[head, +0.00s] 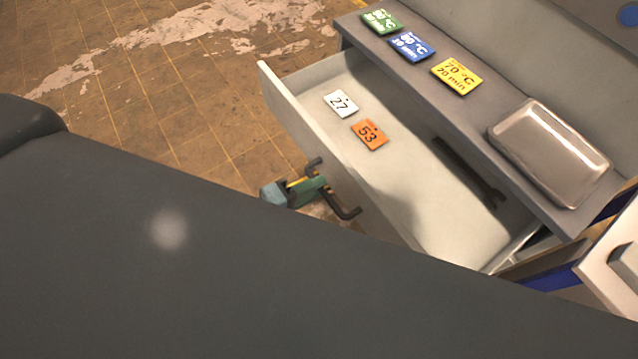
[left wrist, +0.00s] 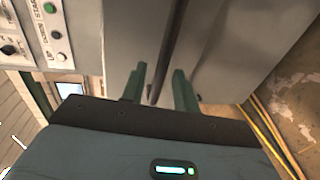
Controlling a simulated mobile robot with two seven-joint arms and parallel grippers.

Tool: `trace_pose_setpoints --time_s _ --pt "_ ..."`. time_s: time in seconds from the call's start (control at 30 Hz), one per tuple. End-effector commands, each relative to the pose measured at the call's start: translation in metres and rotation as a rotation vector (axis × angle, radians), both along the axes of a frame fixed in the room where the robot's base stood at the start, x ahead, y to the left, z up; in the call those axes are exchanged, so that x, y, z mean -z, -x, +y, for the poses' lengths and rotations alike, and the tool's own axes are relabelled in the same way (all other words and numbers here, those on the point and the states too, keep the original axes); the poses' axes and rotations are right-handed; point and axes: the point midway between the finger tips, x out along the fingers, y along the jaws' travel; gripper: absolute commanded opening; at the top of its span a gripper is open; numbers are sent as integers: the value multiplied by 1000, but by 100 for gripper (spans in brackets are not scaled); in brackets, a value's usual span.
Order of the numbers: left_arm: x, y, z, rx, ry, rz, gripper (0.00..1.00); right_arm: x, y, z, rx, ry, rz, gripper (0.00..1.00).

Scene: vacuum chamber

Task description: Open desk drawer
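The desk drawer (head: 283,91) is pulled out from under the grey desk top in the head view, and its inside shows. Its dark bar handle (head: 346,212) is on the drawer's front face. My left gripper (head: 310,188) is at the handle and covers its middle part. In the left wrist view, the green fingers of my left gripper (left wrist: 160,88) stand apart, one on each side of the dark handle bar (left wrist: 170,50), with gaps visible beside the bar. My right gripper is not in view.
A metal tray (head: 550,150) and green, blue and yellow cards lie on the desk top (head: 480,108). Tiled floor (head: 190,110) is clear at the left.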

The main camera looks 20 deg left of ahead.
Motion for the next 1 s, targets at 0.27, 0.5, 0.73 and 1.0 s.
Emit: trace_pose_setpoints --time_s 0.27,0.5,0.73,1.0 --pt "-6 36 25 2 -1 5 30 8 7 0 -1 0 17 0" --pt "-12 46 33 1 0 2 30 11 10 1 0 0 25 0" --pt "-12 46 33 1 2 0 30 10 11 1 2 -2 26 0" --pt "-12 46 33 0 -1 -1 30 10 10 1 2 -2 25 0"
